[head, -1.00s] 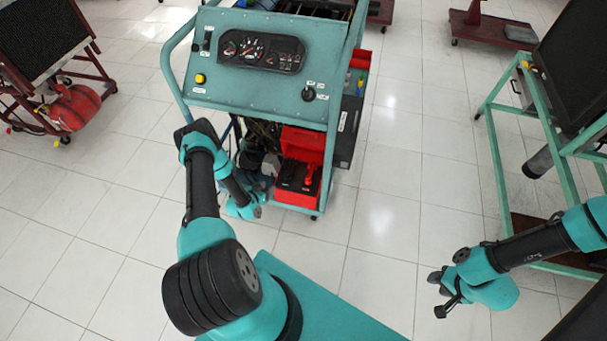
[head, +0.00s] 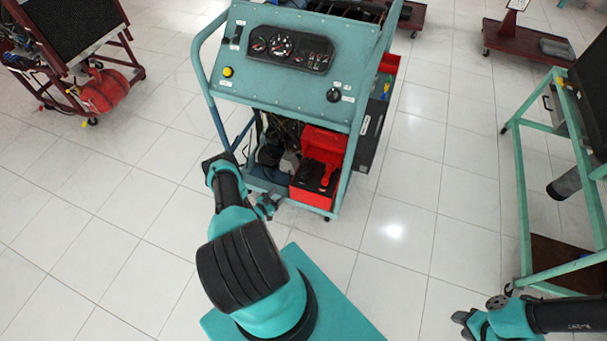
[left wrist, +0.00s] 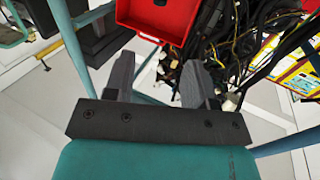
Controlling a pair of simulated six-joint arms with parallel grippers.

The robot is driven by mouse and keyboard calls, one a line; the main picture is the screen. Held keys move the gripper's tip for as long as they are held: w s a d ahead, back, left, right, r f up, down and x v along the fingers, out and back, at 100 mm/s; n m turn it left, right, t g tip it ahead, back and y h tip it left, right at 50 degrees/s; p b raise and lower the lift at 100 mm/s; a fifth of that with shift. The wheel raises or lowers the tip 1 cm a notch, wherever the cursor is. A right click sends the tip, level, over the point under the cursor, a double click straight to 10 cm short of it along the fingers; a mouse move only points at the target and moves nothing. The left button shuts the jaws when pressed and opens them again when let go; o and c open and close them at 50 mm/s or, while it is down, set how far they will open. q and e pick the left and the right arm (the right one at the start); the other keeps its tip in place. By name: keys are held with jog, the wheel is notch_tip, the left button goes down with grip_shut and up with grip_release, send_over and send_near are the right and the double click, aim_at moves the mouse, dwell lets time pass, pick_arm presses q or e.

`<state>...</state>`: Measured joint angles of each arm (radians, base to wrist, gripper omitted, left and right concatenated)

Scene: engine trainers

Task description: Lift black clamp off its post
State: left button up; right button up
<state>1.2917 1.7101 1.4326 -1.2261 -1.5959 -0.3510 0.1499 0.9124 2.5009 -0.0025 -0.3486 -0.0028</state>
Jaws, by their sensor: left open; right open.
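The engine trainer's open red box (head: 310,198) holds a dark battery (head: 314,176) with a red clamp or handle (head: 328,166) on top. I cannot make out the black clamp or its post in either view. My left gripper (head: 268,206) is low, just left of the red box and apart from it. In the left wrist view my left gripper (left wrist: 158,78) is open with nothing between its fingers, and the red box (left wrist: 150,32) is beyond the fingertips. My right gripper (head: 462,325) is at the lower right, far from the trainer, partly cut off by the frame edge.
The teal trainer panel (head: 285,70) overhangs the box. Loose dark cables (left wrist: 235,50) hang beside the box in the wrist view. A green stand (head: 525,180) is at the right, and a dark red cart (head: 100,65) is at the far left. Tiled floor is clear between.

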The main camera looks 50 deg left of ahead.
aim_at(303, 177)
pick_arm(q)
jog(key=w, duration=1.1)
jog(key=w+a, duration=0.1)
jog(key=w, duration=0.5)
jog(key=shift+w, duration=0.1)
grip_shut()
